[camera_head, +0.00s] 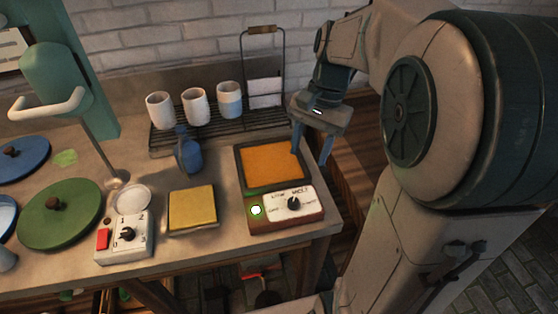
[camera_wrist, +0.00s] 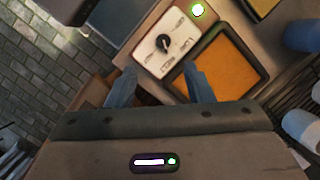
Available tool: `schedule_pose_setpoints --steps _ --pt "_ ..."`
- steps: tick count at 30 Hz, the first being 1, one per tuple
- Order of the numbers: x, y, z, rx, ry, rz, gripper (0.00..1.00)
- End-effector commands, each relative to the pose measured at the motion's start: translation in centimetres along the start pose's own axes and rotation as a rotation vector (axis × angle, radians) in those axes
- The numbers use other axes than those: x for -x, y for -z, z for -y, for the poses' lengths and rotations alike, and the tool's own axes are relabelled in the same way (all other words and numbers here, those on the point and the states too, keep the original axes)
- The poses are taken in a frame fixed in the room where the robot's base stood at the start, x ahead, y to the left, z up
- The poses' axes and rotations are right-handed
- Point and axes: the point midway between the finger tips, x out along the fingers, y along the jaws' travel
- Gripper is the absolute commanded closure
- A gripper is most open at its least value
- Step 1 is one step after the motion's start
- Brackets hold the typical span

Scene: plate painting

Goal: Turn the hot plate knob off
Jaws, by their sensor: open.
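The hot plate (camera_head: 255,224) sits near the right front corner of the table, with an orange square top (camera_head: 272,165). My gripper (camera_head: 312,150) is open and empty, above the right edge of the hot plate. In the wrist view its two blue fingers (camera_wrist: 160,80) are spread apart, short of the knob and not touching it.
A yellow sponge-like block (camera_head: 192,206) and a white box with its own knob (camera_head: 126,240) stand left of the hot plate. A blue bottle (camera_head: 187,152) and a rack with white cups (camera_head: 195,107) are behind. The table's right edge is close to my arm.

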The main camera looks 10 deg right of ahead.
Motion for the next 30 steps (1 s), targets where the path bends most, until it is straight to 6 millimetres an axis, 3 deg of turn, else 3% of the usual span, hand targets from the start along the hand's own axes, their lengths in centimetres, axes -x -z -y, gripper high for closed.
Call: schedule_pose_setpoints --steps 1,4,11,24,30 --pt "-0.9 1.2 0.1 -0.052 0.0 0.035 0.53" --pt "-1.1 2.4 0.4 -0.126 -0.002 0.084 0.53" --pt "-1.9 3.0 0.6 -0.18 -0.005 0.124 0.53" --pt "-10.5 1.9 0.5 -0.178 -0.006 0.123 0.53" --pt "-13.5 1.5 0.6 -0.177 -0.006 0.122 0.53"
